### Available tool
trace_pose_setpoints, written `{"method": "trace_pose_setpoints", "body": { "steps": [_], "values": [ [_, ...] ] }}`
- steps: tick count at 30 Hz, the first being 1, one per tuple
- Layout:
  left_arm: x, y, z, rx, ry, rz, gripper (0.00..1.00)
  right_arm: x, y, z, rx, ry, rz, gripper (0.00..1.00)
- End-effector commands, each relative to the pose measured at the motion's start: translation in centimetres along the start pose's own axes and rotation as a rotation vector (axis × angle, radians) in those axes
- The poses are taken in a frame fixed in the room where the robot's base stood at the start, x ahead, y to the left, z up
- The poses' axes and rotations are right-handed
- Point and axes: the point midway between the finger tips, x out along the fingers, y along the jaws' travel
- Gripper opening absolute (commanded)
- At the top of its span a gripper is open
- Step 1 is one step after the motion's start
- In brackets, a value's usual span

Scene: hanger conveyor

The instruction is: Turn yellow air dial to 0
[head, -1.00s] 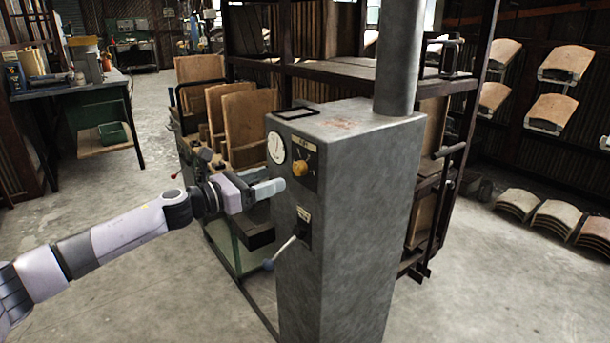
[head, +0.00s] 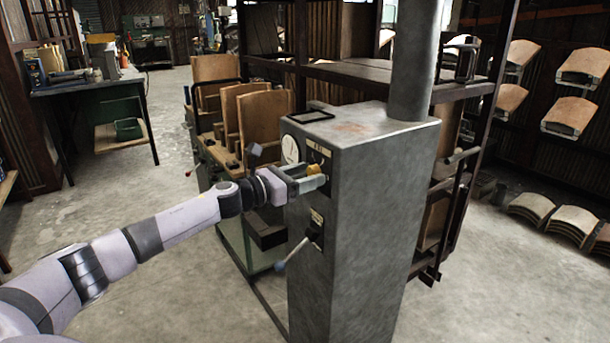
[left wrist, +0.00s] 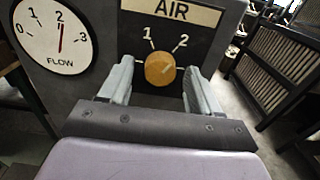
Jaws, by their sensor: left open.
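The yellow air dial (left wrist: 160,69) is a round knob on a dark panel under a label reading AIR (left wrist: 172,11) in the left wrist view. Marks 1 and 2 show above the knob; its pointer line tilts up and to the right, roughly toward 2. In the head view the dial (head: 313,169) is partly behind my gripper. My left gripper (head: 318,181) is open, with a finger on either side of the dial in the left wrist view (left wrist: 160,88). I cannot tell whether the fingers touch it. My right gripper is not in view.
The dial is on a grey metal cabinet (head: 375,220) with a pipe on top. A white FLOW gauge (left wrist: 52,36) is left of the dial, its needle near 2. A lever (head: 293,254) sticks out below. Wooden boards (head: 262,125) stand behind.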

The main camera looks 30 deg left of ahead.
Motion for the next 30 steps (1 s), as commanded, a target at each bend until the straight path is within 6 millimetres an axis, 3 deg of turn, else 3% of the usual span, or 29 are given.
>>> {"method": "trace_pose_setpoints", "body": {
  "steps": [6, 11, 23, 30],
  "values": [
    [0.0, 0.0, 0.0, 0.0, 0.0, 0.0, 0.59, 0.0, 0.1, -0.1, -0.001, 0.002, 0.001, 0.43],
    [0.0, 0.0, 0.0, 0.0, 0.001, 0.0, 0.07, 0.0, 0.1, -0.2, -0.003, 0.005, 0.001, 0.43],
    [0.0, 0.0, 0.0, -0.054, 0.001, 0.0, 0.07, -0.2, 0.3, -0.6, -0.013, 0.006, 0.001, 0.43],
    [0.0, -0.1, 0.1, -0.21, 0.002, 0.0, 0.07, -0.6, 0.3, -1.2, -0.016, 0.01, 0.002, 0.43]
  ]
}}
